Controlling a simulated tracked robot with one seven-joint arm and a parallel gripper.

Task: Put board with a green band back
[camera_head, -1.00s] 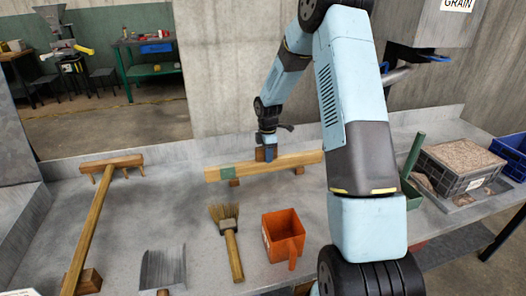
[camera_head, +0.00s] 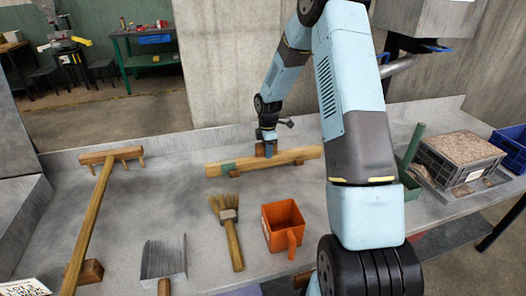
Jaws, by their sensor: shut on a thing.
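The long wooden board with a green band (camera_head: 290,158) lies level toward the back of the grey worktop, its green band near its left end. My gripper (camera_head: 268,149) reaches down from above and is shut on the board's upright wooden grip near the middle. The fingertips are small and partly hidden at this distance. The board's right end lies close to my arm.
A wooden rake (camera_head: 93,217) lies at the left. A flat metal scoop (camera_head: 164,263), a hand brush (camera_head: 229,225) and an orange scoop (camera_head: 284,226) lie in front of the board. A grey crate of grain (camera_head: 459,158) and a blue bin (camera_head: 511,150) stand right.

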